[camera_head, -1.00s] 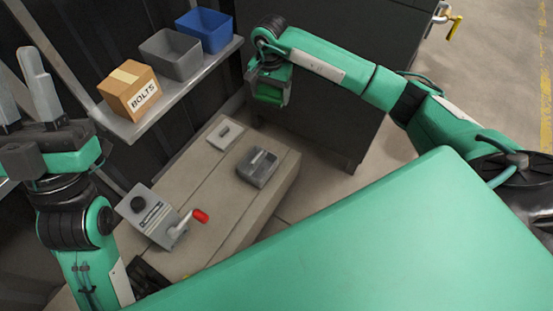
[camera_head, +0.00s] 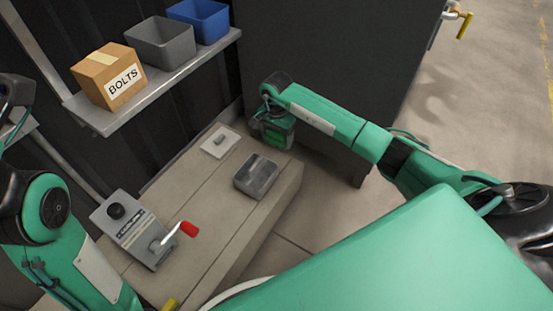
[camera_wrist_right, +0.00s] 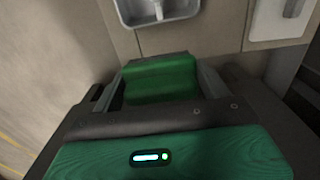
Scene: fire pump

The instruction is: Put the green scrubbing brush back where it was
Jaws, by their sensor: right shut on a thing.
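The green scrubbing brush (camera_wrist_right: 160,80) shows as a green block between the two dark fingers of my right gripper (camera_wrist_right: 160,98) in the right wrist view. That gripper is shut on it. In the head view my right gripper (camera_head: 276,133) is beyond the far right end of the bench, right of a small white plate (camera_head: 221,142) and behind the grey tray (camera_head: 257,176). The brush is hard to tell from the green gripper there. The underside of the brush is hidden. My left arm is at the left edge; its gripper is out of view.
The concrete bench (camera_head: 205,195) also bears a grey box (camera_head: 130,228) with a black knob and a red-handled lever (camera_head: 188,229). A shelf above holds a BOLTS carton (camera_head: 108,76), a grey bin (camera_head: 160,44) and a blue bin (camera_head: 199,22). A dark cabinet (camera_head: 330,70) stands behind my right arm.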

